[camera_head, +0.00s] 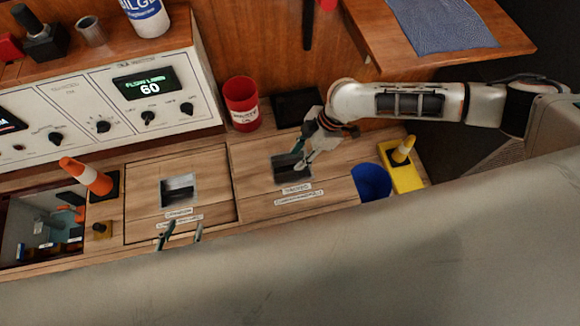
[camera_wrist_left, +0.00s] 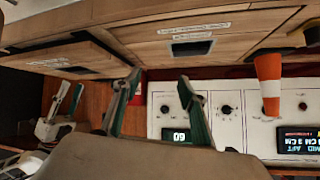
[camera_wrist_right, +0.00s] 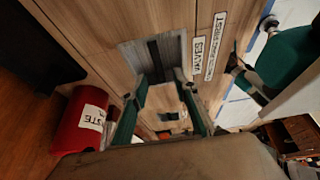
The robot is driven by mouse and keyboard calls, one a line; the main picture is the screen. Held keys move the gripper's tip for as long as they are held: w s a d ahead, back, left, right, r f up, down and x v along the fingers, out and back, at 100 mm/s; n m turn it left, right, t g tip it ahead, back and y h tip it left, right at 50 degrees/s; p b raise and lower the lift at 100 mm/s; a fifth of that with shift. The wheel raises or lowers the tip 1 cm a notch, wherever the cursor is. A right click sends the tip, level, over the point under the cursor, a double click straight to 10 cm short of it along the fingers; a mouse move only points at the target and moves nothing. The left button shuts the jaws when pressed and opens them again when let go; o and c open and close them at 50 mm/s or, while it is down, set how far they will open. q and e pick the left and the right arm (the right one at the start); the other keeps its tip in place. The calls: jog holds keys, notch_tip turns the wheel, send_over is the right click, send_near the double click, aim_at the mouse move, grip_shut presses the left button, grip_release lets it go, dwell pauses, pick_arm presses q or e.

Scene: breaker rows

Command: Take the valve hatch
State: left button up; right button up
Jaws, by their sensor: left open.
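Two wooden hatches lie in the bench top in the head view, a left hatch (camera_head: 140,205) and a right hatch (camera_head: 255,170). Each has a recessed metal pull and white labels. In the right wrist view the label (camera_wrist_right: 200,55) seems to read "VALVES", beside a metal pull recess (camera_wrist_right: 155,52). My right gripper (camera_head: 306,160) is at the right hatch's pull, fingers apart; in the right wrist view its fingertips (camera_wrist_right: 160,76) are at the recess edge. I cannot tell whether they touch it. My left gripper (camera_head: 183,228) is open and empty at the left hatch's front edge.
A red bin (camera_head: 241,103) stands behind the hatches, beside a control panel (camera_head: 120,100). A blue cup (camera_head: 371,181) and a yellow block (camera_head: 402,178) are right of the right hatch. An orange cone (camera_head: 88,177) and an open compartment (camera_head: 45,230) are at left.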

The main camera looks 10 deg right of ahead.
aim_at(292, 166)
jog(key=shift+w+d+f, duration=0.1)
jog(key=shift+w+d, duration=0.1)
jog(key=shift+d, duration=0.35)
jog(key=shift+f, duration=0.25)
jog(key=b+x, duration=0.2)
jog(key=x, duration=0.5)
jog(key=shift+s+f, duration=0.1)
grip_shut()
jog(key=shift+a+r, duration=0.15)
jog(key=shift+r, duration=0.15)
